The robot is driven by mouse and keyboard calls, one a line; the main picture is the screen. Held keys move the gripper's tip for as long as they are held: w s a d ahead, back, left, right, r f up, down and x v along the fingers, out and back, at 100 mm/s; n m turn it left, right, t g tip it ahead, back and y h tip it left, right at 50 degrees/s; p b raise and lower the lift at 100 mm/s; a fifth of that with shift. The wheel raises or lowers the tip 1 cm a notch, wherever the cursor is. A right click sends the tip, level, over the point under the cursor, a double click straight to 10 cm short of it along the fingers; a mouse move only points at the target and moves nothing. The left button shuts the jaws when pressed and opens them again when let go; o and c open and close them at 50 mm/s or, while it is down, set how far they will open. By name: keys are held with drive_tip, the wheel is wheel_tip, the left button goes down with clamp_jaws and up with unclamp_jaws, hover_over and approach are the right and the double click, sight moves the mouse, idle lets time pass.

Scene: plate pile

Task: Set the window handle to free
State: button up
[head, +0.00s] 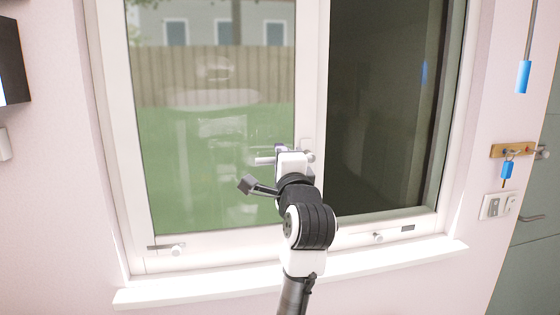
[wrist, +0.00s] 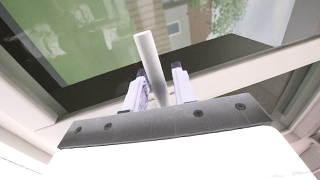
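The window handle (head: 264,161) is a white round bar. In the head view its end sticks out to the left of my gripper, roughly level, in front of the glass beside the middle post; most of it is hidden behind my gripper (head: 281,154). In the wrist view the handle (wrist: 151,62) runs between the two pale fingers of my gripper (wrist: 160,84), close to the left finger. A narrow gap shows on the right finger's side, so the fingers look open around it. Contact with the left finger is unclear.
The window frame (head: 313,100) has a sill (head: 220,285) below. Small white knobs sit on the lower frame, left (head: 177,251) and right (head: 378,237). A key rack (head: 512,151) with a blue tag and a wall switch (head: 497,206) are on the right wall.

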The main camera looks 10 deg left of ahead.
drive_tip(key=shift+o, duration=0.5)
drive_tip(key=shift+f, duration=0.1)
drive_tip(key=shift+s, duration=0.3)
drive_tip(key=b+v, duration=0.5)
drive_tip(key=v, duration=0.8)
drive_tip(key=shift+s, duration=0.1)
